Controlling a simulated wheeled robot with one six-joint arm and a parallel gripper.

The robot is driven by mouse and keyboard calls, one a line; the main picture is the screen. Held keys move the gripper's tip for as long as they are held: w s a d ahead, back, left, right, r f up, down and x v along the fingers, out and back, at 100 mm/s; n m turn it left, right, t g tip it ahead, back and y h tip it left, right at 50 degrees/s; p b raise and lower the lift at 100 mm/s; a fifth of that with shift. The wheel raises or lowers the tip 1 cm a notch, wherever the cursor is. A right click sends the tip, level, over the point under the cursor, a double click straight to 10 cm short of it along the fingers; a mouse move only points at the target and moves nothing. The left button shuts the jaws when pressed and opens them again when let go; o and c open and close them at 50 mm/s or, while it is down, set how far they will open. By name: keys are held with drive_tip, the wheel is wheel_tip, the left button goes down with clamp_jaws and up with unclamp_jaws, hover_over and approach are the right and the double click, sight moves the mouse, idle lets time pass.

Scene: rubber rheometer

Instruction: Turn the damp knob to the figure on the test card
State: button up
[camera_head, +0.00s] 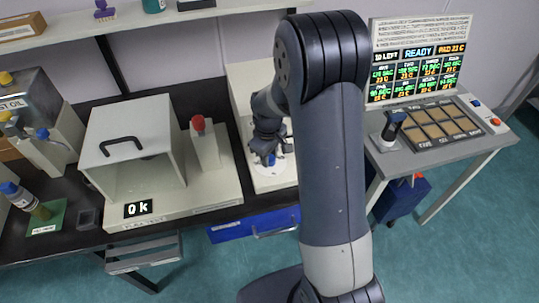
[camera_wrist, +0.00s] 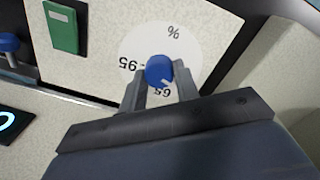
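The blue damp knob (camera_wrist: 160,70) sits on a round white dial (camera_wrist: 199,50) marked "%", "95" and "65" in the wrist view. A small pale mark on the knob's edge faces roughly toward the "65". My gripper (camera_wrist: 160,78) has one finger on each side of the knob, and both look close against it. In the head view my gripper (camera_head: 266,148) is over the knob (camera_head: 270,160) and dial on a pale cabinet (camera_head: 250,75). I cannot make out a test card with a readable figure.
Left of the cabinet stands a pale open-fronted press (camera_head: 130,165) with a red-knobbed post (camera_head: 203,145) and a "0 k" display (camera_head: 138,208). At the right is a console (camera_head: 440,130) with a lit screen (camera_head: 415,78). A blue drawer (camera_head: 255,224) is below.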

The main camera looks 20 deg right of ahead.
drive_tip(key=c, duration=0.4)
drive_tip(key=shift+m, duration=0.3)
drive_tip(key=m+b, duration=0.1)
drive_tip(key=m, duration=0.2)
drive_tip(key=shift+m, duration=0.4)
drive_tip(key=m+b, duration=0.1)
drive_tip(key=m, duration=0.4)
drive_tip(key=shift+w+b, duration=0.1)
drive_tip(key=shift+b, duration=0.25)
drive_tip(key=m, duration=0.5)
drive_tip(key=shift+d+m+b, duration=0.1)
drive_tip(key=shift+m+b, duration=0.25)
drive_tip(key=shift+m, duration=0.05)
drive_tip(key=shift+m+g, duration=0.3)
drive_tip(key=shift+m, duration=1.9)
